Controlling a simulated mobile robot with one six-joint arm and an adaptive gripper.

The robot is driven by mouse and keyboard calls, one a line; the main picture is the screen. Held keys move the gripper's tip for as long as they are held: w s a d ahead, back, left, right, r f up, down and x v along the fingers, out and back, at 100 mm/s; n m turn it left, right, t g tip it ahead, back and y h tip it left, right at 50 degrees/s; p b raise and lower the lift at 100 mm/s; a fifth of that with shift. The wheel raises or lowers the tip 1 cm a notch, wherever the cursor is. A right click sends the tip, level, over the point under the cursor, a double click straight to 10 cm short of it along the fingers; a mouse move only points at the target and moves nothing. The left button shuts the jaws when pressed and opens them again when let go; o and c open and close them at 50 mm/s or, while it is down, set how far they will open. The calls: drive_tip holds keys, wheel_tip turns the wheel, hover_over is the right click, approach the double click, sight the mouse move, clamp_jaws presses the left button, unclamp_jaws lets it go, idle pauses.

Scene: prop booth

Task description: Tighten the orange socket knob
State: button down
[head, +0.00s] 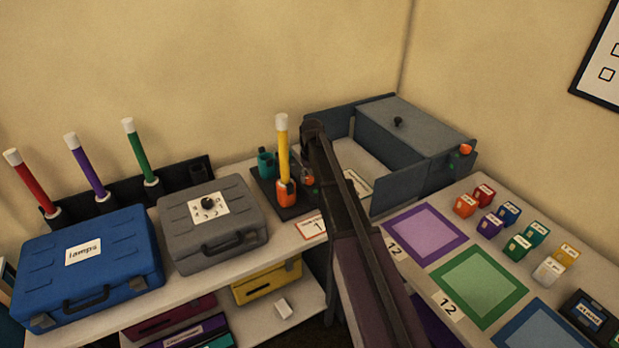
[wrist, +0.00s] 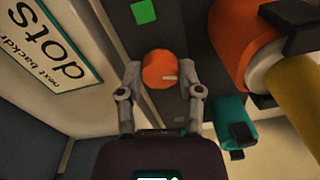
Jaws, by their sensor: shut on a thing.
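The orange socket (head: 287,192) stands on a dark base and holds a yellow tube (head: 282,145) with a white top, close to upright. In the wrist view the socket (wrist: 230,40) and tube (wrist: 300,90) lie at the right. The orange knob (wrist: 158,68), with a pale mark on its face, sits between the fingertips of my gripper (wrist: 160,75), which is shut on it. In the head view my arm hides most of the gripper; a bit of orange (head: 308,180) shows beside the arm.
A grey open-fronted box (head: 420,150) is at the right. A grey case (head: 210,225) and blue case (head: 88,265) stand left.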

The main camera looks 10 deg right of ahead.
sight(311, 178)
drive_tip(key=shift+m, duration=0.4)
drive_tip(key=shift+c, duration=1.3)
unclamp_jaws()
drive_tip(key=shift+n, duration=0.5)
drive_tip(key=shift+n, duration=0.8)
wheel_tip(311, 178, up, 14)
drive_tip(key=p, duration=1.4)
drive_tip(key=shift+d, duration=0.25)
drive_tip(key=shift+f, duration=0.1)
